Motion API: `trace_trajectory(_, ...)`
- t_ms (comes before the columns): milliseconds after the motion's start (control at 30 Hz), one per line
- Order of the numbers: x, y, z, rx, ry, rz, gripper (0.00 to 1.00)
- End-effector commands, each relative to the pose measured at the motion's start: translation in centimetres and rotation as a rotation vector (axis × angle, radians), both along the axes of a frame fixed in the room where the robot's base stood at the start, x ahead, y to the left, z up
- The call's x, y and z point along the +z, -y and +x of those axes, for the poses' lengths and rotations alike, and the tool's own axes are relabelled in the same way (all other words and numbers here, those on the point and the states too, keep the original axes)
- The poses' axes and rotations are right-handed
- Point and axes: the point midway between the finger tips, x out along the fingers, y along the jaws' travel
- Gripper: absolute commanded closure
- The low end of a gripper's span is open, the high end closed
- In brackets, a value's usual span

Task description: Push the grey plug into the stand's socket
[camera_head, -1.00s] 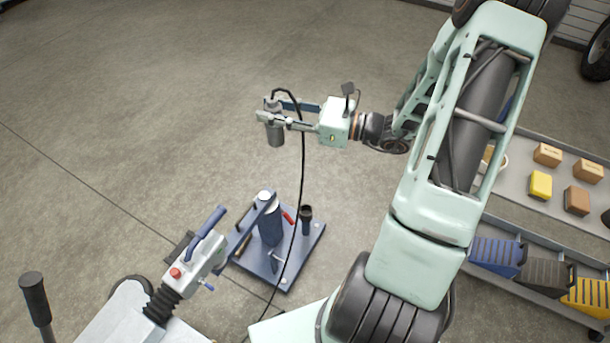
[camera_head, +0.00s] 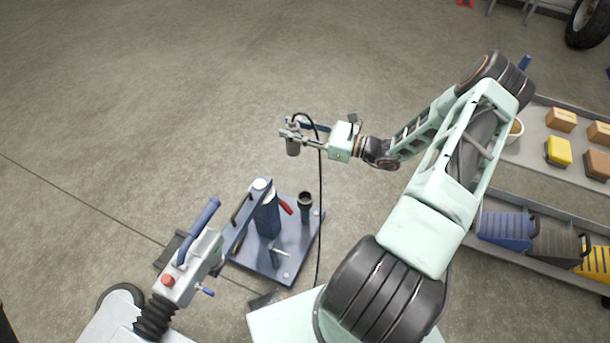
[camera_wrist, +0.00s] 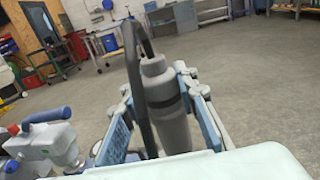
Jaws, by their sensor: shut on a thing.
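The grey plug (camera_head: 293,148) is a cylinder with a black cable at its top. My gripper (camera_head: 290,136) is shut on it and holds it roughly upright, in the air beyond the blue stand. In the wrist view the plug (camera_wrist: 165,105) stands between the two fingers, with the cable rising from its top. The blue stand (camera_head: 288,262) has a base plate on the floor, a thick blue post and a dark upright socket (camera_head: 305,203) with an open round top. The plug appears above and apart from the socket.
A grey machine (camera_head: 180,280) with a blue handle reaches toward the stand from the lower left. A red-handled tool and other small items are on the stand. A shelf cart (camera_head: 540,190) with boxes and bins is at the right. The cable hangs down beside the stand.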

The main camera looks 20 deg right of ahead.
Motion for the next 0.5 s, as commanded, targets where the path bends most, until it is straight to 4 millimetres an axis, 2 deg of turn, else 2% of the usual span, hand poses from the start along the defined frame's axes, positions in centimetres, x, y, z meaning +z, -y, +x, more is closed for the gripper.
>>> trace_trajectory(33,-2.6,0.4,0.2,-0.014,0.002,0.005,1.0)
trace_trajectory(100,-5.1,1.0,0.4,-0.031,0.003,0.005,1.0)
trace_trajectory(300,-12.3,2.4,0.8,-0.085,0.003,0.003,1.0)
trace_trajectory(500,-18.4,3.4,0.9,-0.139,0.002,-0.002,1.0)
